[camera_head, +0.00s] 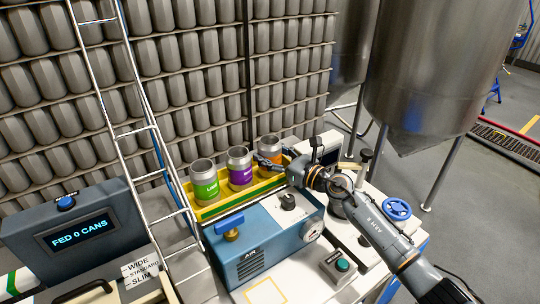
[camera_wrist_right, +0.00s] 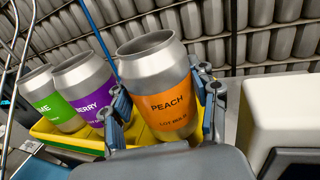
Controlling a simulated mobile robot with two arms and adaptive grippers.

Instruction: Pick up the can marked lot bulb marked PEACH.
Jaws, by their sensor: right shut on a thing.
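The can marked PEACH (camera_wrist_right: 160,62) is silver and open-topped, with an orange label that also carries small lot text, apparently LOT BULB. It stands upright in the yellow tray (camera_wrist_right: 75,142). In the head view the orange-labelled can (camera_head: 271,143) is the rightmost of three in the tray (camera_head: 208,212). My right gripper (camera_wrist_right: 165,104) has one finger on each side of the PEACH can and is shut on it. In the head view my right gripper (camera_head: 268,160) reaches it from the right, hiding part of its label. My left gripper is in neither view.
A green-labelled can (camera_head: 204,183) and a purple-labelled can (camera_head: 240,168) stand left of the PEACH can. The blue machine box (camera_head: 262,240) is in front of the tray. A ladder (camera_head: 150,125) stands left. A display (camera_head: 78,236) reads FED 0 CANS.

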